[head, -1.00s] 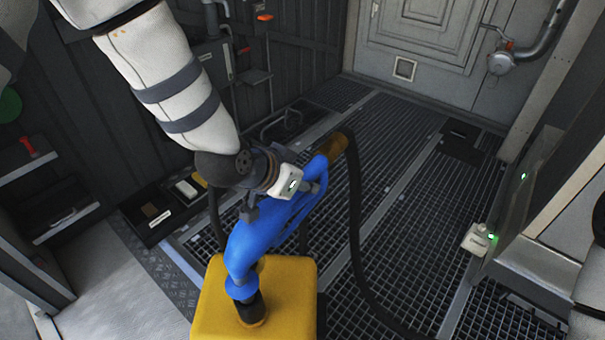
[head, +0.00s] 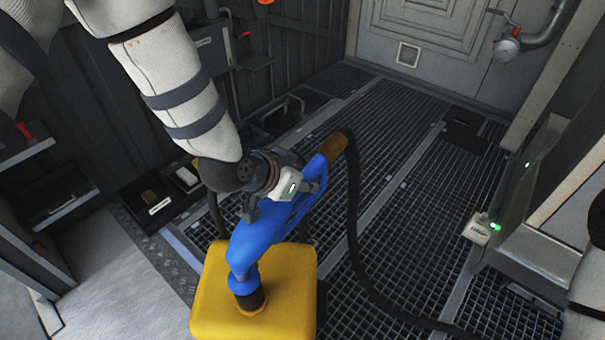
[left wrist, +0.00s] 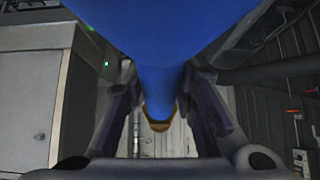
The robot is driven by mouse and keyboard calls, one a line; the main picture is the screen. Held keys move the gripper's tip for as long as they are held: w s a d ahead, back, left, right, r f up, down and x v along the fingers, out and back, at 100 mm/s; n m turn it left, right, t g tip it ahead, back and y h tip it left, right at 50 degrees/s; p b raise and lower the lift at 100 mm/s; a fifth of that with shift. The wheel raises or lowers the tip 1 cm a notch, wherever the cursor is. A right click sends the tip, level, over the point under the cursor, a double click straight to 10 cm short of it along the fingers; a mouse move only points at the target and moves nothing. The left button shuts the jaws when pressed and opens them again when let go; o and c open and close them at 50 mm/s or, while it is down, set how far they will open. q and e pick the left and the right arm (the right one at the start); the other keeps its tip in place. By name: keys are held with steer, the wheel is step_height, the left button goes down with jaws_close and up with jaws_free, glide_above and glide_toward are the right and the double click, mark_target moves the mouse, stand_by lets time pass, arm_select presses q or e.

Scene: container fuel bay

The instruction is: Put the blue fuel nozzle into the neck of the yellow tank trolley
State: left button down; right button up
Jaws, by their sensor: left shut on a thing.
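The blue fuel nozzle (head: 262,232) is held by my left gripper (head: 268,203), which is shut on its body. The nozzle slants down to the left, with its blue spout end and collar over the top of the yellow tank trolley (head: 290,290). A dark part (head: 250,299) lies between the collar and the tank top, at the neck. I cannot tell how much of the spout is inside the neck. In the left wrist view the blue nozzle (left wrist: 158,85) fills the space between the fingers. My right gripper is out of view.
A black hose (head: 354,220) runs from the nozzle's brown end (head: 332,146) down across the grated floor (head: 400,240). Shelves (head: 60,205) stand at the left. The grating right of the trolley is mostly clear.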

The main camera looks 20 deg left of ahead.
arm_select(q)
steer(key=shift+f, duration=0.7)
steer(key=c, duration=1.2)
jaws_free()
steer(key=v, duration=1.2)
